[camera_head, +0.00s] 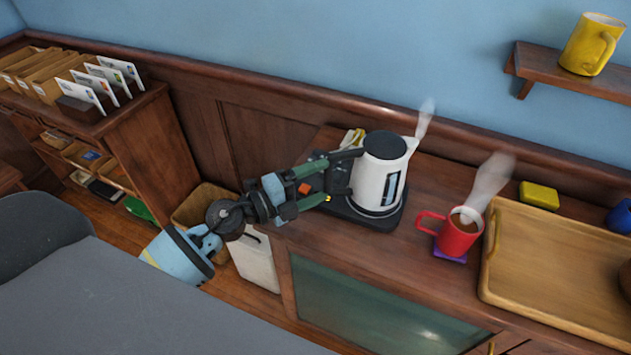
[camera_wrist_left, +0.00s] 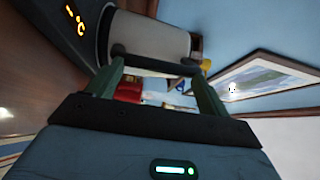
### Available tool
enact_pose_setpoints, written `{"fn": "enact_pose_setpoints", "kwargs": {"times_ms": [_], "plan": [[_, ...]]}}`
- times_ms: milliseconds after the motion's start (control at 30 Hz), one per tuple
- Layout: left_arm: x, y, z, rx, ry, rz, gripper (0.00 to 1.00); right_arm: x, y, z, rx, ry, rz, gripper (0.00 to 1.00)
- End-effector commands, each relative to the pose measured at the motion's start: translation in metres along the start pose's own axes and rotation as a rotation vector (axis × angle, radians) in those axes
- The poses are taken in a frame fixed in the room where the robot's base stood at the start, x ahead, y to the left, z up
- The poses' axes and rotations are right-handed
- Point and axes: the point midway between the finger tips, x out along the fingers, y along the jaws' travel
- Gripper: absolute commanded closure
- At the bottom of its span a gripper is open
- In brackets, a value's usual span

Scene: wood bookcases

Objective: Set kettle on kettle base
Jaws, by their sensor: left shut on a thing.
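The kettle (camera_head: 378,187) is white with a black lid and a dark level window. Steam rises at its spout. It is upright on or just above the black kettle base (camera_head: 392,222); I cannot tell whether they touch. In the left wrist view the kettle (camera_wrist_left: 155,36) lies ahead of the fingers, beside the base's dark panel with orange lit figures (camera_wrist_left: 75,20). My left gripper (camera_head: 335,180) comes from the left and is shut on the kettle's black handle (camera_wrist_left: 150,65). Its fingers hide part of the handle. My right gripper is not in view.
A steaming red mug (camera_head: 458,237) on a purple coaster stands right of the kettle. Farther right are a wooden tray (camera_head: 560,262) and a yellow block (camera_head: 538,195). A wall shelf (camera_head: 570,75) holds a yellow mug (camera_head: 592,45). The counter's front strip is clear.

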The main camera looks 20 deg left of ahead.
Motion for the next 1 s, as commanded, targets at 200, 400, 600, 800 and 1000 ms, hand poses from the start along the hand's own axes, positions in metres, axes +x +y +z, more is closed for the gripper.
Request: {"fn": "enact_pose_setpoints", "kwargs": {"times_ms": [200,400,600,800,1000], "plan": [[0.001,0.001,0.0,0.0,-0.001,-0.005,0.74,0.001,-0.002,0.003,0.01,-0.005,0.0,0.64],[0.0,0.003,0.0,0.0,-0.001,-0.005,0.74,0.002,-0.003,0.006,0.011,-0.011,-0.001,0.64],[0.0,0.004,0.0,0.001,-0.001,-0.004,0.11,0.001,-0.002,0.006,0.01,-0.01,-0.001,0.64],[-0.001,0.007,0.0,0.0,0.0,0.002,0.11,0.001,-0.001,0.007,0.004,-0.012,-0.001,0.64],[-0.014,0.007,0.0,-0.001,0.0,0.003,0.11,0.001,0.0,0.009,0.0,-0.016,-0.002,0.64]]}}
